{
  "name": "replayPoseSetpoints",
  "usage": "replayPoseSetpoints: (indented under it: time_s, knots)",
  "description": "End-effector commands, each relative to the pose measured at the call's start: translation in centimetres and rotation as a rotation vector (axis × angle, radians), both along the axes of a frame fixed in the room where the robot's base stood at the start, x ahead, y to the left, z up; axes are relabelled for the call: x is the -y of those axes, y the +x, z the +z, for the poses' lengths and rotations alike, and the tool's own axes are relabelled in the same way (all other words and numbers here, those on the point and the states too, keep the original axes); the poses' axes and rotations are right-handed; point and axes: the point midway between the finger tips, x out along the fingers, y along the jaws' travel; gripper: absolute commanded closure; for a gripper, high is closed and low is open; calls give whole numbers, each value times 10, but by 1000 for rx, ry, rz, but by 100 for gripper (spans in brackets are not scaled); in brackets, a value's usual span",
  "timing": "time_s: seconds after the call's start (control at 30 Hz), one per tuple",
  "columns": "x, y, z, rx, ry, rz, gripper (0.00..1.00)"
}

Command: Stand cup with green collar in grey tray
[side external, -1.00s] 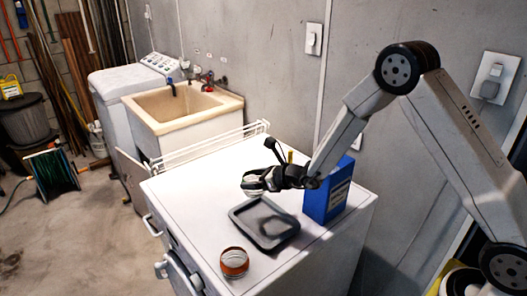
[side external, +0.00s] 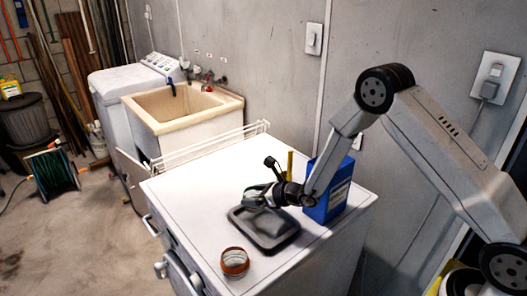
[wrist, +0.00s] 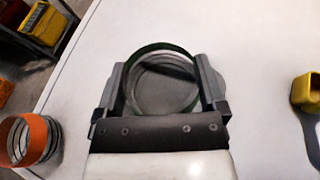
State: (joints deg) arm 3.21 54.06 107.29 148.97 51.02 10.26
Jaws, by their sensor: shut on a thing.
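The cup with the green collar (wrist: 160,48) is clear and sits between the two jaws of my gripper (wrist: 162,90) in the wrist view, its open mouth towards the camera. My gripper is shut on it. In the side view my gripper (side external: 262,196) is low over the back part of the grey tray (side external: 268,246), which lies flat on the white machine top. There the cup is mostly hidden by the jaws, and I cannot tell whether its base touches the tray.
A clear cup with an orange collar (side external: 234,262) stands in front of the tray; it also shows in the wrist view (wrist: 38,140). A blue box (side external: 328,200) stands right of the tray near my wrist. A yellow object (wrist: 308,92) is at the right. The machine top's left part is clear.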

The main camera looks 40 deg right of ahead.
Motion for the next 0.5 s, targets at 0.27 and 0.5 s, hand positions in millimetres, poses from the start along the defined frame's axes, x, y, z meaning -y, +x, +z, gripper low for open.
replayPoseSetpoints:
  time_s: [0.27,0.5]
  knots:
    - [0,0,-16,0,1,0,65]
    - [0,0,-21,1,0,-1,65]
